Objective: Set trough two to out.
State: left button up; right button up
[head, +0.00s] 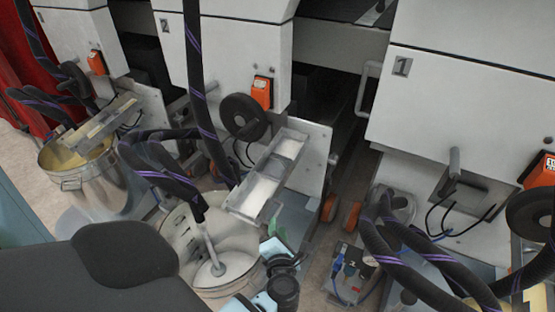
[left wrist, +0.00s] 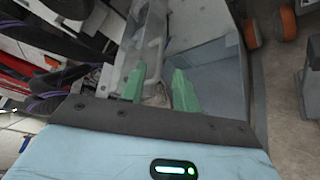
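Trough two, a long grey metal trough (head: 253,207) with white material inside, sticks out below the white panel marked 2 (head: 166,25) in the head view. It slants down toward the front left, above the open pail (head: 175,235). My left gripper (head: 276,226) is low in front of the trough's right side, partly hidden by its own wrist. In the left wrist view its two green fingers (left wrist: 158,88) stand apart. A pale grey part lies beyond and between them; I cannot tell whether they touch it. My right gripper is not in view.
A black handwheel (head: 243,116) and orange box (head: 262,92) are above the trough. Thick black hoses (head: 160,165) hang at left. Another trough (head: 100,122) and pail are far left.

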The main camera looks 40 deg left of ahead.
pick_arm(q)
jog(key=shift+b+x, duration=0.45)
jog(key=shift+x, duration=2.2)
grip_shut()
